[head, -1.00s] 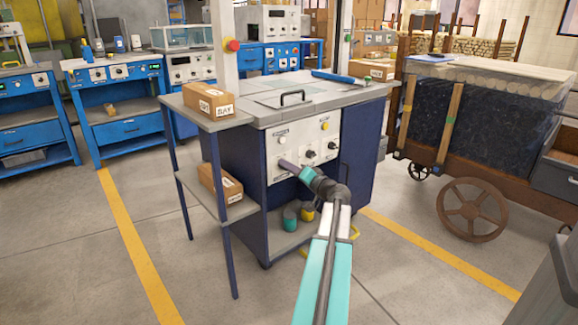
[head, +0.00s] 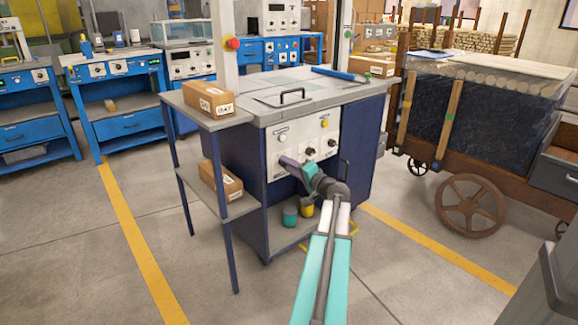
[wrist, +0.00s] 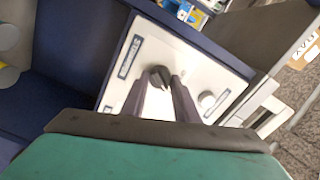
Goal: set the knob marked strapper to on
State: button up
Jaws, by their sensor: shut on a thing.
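The strapping machine's white control panel (head: 306,145) faces me in the head view, on the front of a dark blue cabinet. My gripper (head: 283,161) is at the panel's lower left and covers what lies behind it. In the wrist view a dark knob (wrist: 160,76) sits between the two fingertips of my gripper (wrist: 158,82), which is shut on it. The knob's exact setting is hard to tell.
Two black knobs (head: 309,152) (head: 332,143), a yellow button (head: 325,123) and a white button (head: 283,139) are on the same panel. A side shelf (head: 228,122) with cardboard boxes stands left. A wheeled wooden cart (head: 480,110) stands right.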

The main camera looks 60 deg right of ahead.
jog(key=o, duration=1.1)
jog(key=shift+c, duration=0.2)
jog(key=p+v, duration=0.3)
jog(key=v, duration=1.1)
jog(key=shift+w, duration=0.1)
